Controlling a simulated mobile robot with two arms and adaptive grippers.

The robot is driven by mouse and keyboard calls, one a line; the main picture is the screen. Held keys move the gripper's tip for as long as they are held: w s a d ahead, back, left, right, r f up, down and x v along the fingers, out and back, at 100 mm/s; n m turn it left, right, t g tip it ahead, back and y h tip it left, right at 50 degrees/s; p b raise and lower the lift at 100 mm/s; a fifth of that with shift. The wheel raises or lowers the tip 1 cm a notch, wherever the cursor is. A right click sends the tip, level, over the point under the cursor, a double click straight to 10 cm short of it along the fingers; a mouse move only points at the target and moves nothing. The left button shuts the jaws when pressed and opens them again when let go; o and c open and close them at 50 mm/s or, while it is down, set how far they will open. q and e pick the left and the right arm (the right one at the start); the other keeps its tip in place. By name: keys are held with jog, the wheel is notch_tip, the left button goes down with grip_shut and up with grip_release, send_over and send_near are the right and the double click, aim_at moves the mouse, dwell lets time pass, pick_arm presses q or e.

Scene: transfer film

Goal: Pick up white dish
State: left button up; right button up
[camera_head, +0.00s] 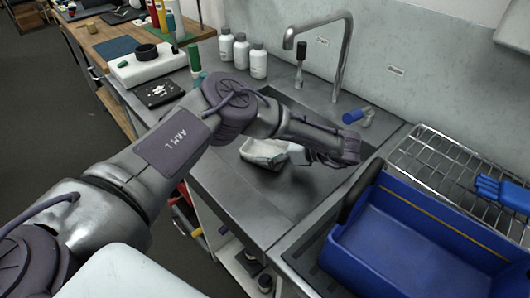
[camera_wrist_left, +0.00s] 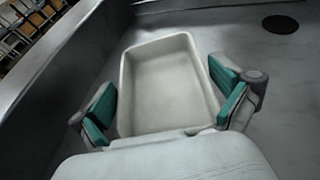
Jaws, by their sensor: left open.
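The white dish (camera_head: 265,152) lies in the metal sink, partly hidden behind my left arm in the head view. In the left wrist view the dish (camera_wrist_left: 165,75) is a rectangular, empty, shallow tray with raised walls. My left gripper (camera_head: 345,158) is over the sink, with its arm coming in from the left. In the left wrist view my left gripper (camera_wrist_left: 168,103) is open, with one green-padded finger on either side of the dish's near end. I cannot tell whether the fingers touch the dish. My right gripper is not in view.
A blue bin (camera_head: 420,245) stands right of the sink, before a wire rack (camera_head: 450,160) with a blue glove (camera_head: 500,190). A tall faucet (camera_head: 345,50) rises behind the sink. Several white bottles (camera_head: 241,51) stand at the back left. A dark drain (camera_wrist_left: 280,24) shows in the sink floor.

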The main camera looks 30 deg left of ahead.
pick_arm(q)
jog(key=c, duration=0.9)
